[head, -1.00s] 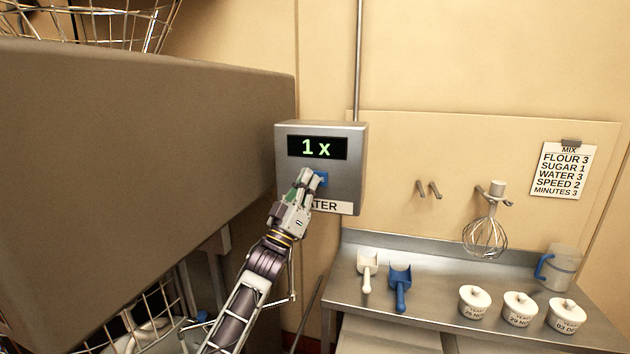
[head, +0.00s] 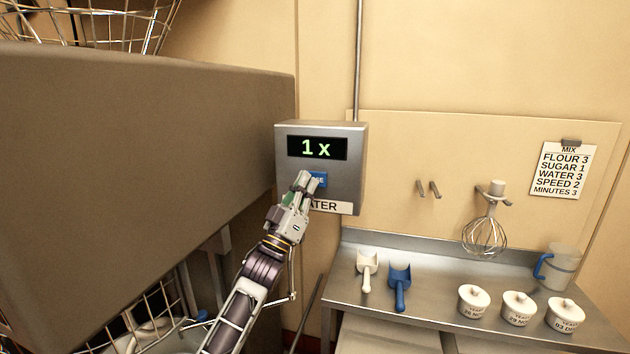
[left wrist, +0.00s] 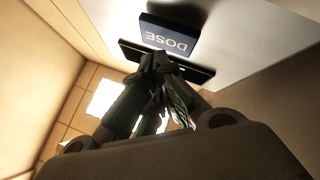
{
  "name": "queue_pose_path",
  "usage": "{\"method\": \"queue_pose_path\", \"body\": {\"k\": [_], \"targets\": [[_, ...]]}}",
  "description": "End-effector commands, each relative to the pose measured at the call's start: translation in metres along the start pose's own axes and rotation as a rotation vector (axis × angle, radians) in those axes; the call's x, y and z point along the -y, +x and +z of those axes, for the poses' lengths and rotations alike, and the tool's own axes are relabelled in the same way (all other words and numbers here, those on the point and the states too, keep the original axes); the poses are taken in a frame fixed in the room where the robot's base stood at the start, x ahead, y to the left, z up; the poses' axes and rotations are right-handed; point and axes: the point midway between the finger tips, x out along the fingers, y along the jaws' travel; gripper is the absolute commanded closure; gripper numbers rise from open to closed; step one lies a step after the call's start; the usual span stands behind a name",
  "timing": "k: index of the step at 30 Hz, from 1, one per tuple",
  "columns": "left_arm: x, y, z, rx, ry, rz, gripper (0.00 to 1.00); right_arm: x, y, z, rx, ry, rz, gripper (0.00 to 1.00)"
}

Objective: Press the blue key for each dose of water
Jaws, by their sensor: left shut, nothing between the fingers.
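The grey water dispenser box (head: 348,180) hangs on the wall, with a display (head: 317,148) that reads "1 x". The blue key (head: 320,180) sits below the display, partly hidden by my left gripper (head: 305,178). In the left wrist view the blue key (left wrist: 168,36) reads "DOSE" upside down, and my shut fingertips (left wrist: 160,60) show just beside its lower edge. Whether they touch it I cannot tell. My left gripper is shut and empty. The card (head: 562,170) lists "WATER 3". My right gripper is not in view.
A large brown-grey housing (head: 140,170) fills the left side. A steel counter (head: 430,290) at right holds a white scoop (head: 367,268), a blue scoop (head: 400,285), lidded pots (head: 519,308) and a jug (head: 560,268). A whisk (head: 485,235) hangs above it.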

Motion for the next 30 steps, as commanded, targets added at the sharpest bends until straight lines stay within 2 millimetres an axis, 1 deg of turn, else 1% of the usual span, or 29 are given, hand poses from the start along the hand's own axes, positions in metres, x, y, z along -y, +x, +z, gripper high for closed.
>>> {"method": "queue_pose_path", "body": {"k": [5,24,30], "targets": [[-0.002,-0.003,-0.002,0.001,0.0,0.0,1.0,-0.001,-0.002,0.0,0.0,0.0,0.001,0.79],[-0.021,-0.029,-0.022,0.0,0.0,0.0,1.0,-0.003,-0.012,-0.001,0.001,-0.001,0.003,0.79],[-0.025,-0.035,-0.025,0.0,-0.001,0.0,1.0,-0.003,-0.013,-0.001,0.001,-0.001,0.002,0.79]]}}
